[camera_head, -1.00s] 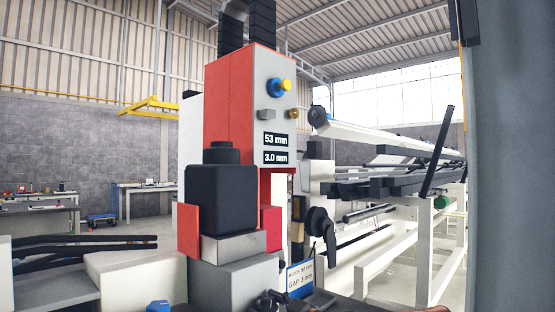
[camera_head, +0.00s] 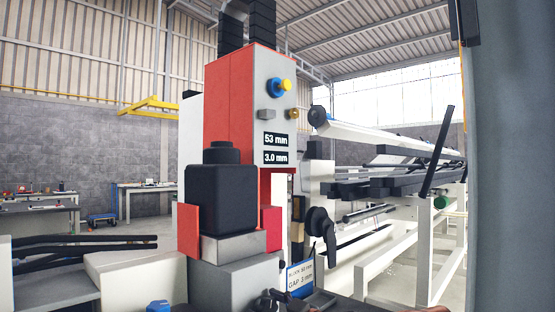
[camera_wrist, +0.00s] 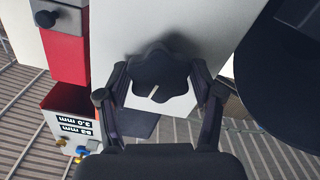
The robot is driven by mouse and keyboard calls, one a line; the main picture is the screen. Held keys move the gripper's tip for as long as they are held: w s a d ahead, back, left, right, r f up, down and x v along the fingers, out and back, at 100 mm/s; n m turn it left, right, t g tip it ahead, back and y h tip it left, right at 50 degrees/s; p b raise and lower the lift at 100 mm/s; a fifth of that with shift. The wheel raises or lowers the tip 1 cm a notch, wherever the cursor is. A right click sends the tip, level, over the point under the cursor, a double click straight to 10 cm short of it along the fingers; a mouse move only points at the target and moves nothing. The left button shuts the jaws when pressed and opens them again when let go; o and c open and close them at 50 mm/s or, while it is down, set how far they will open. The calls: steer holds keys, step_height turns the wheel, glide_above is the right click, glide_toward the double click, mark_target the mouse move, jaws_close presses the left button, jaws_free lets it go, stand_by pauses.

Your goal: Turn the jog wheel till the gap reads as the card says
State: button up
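The jog wheel (camera_wrist: 160,76) is a dark lobed knob with a white mark, on a pale face in the wrist view. My gripper (camera_wrist: 161,72) has one finger on each side of it; pale surface shows between the fingers and the knob lower down, and contact at the tips is hard to judge. The readout (camera_head: 275,149) on the red and grey machine head shows 53 mm above 3.0 mm; it is upside down in the wrist view (camera_wrist: 73,124). The card (camera_head: 301,278) reads GAP 3 mm; its upper line is too blurred to read surely.
A blue and yellow button (camera_head: 281,86) and small knobs sit above the readout. A black motor block (camera_head: 221,198) stands at the machine's front. A large dark disc (camera_wrist: 287,75) fills the right of the wrist view. A white-framed rack (camera_head: 400,250) stands right.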

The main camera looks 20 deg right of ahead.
steer(key=shift+p+v, duration=1.15)
steer(key=shift+v, duration=0.8)
steer(key=shift+p+v, duration=0.5)
steer(key=shift+v, duration=0.6)
steer(key=o, duration=0.4)
steer(key=shift+c, duration=0.2)
steer(key=shift+p+v, duration=0.55)
steer(key=shift+v, duration=2.4)
